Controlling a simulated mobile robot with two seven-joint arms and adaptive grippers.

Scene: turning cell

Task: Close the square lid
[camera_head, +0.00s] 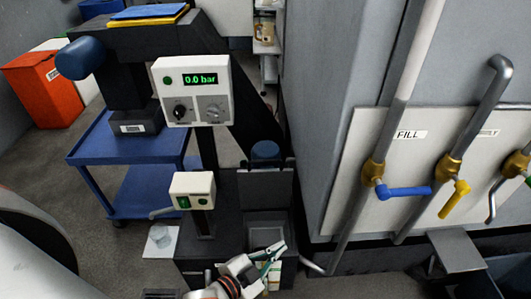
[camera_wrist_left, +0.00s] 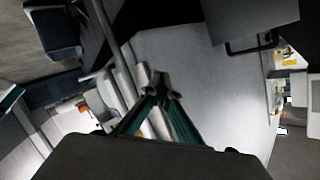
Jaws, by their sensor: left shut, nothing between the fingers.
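The square lid (camera_head: 265,187) appears as a dark grey plate standing raised at the back of a dark box (camera_head: 291,226) in the lower middle of the head view. The box's square opening is in front of it. My left gripper (camera_head: 279,247) is shut and empty, low in front of the box and below the raised lid, apart from the lid. In the left wrist view my shut left fingertips (camera_wrist_left: 160,88) meet over a grey surface. A dark flat panel with a black bar handle shows at that view's top right; I cannot tell whether it is the lid. My right gripper is not in view.
A press-like stand carries a gauge box (camera_head: 196,91) reading 0.0 bar and a small switch box (camera_head: 192,191) left of the lid. A large grey cabinet (camera_head: 325,110) with valve pipes and a blue valve handle (camera_head: 403,192) stands right. A blue cart (camera_head: 120,150) stands back left.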

